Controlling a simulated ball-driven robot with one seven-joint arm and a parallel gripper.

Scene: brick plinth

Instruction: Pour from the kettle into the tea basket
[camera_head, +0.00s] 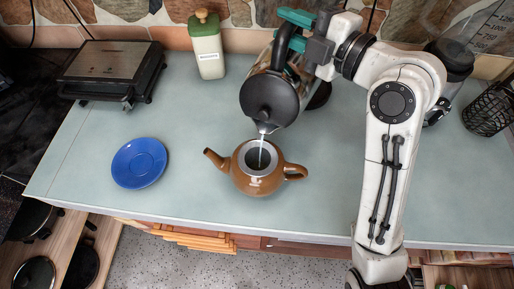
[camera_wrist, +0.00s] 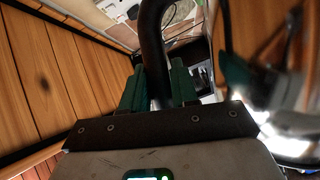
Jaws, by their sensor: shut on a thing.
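The kettle (camera_head: 270,97), dark-lidded with a shiny metal body, is tilted with its spout down above the brown teapot (camera_head: 245,181). My gripper (camera_head: 285,42), with green fingers, is shut on its dark handle, which stands between the fingertips (camera_wrist: 158,88) in the wrist view. The kettle's metal side (camera_wrist: 236,75) fills the right of that view. The tea basket (camera_head: 262,157) is a grey metal ring with a dark inside, set in the teapot's open top. A thin pale stream runs from the spout into the basket. The kettle's far side is partly hidden.
A blue saucer (camera_head: 139,163) lies left of the teapot. A labelled canister (camera_head: 208,46) and a contact grill (camera_head: 112,66) stand along the back. A black wire basket (camera_head: 488,108) is at the far right. The counter (camera_head: 190,120) between saucer and teapot is clear.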

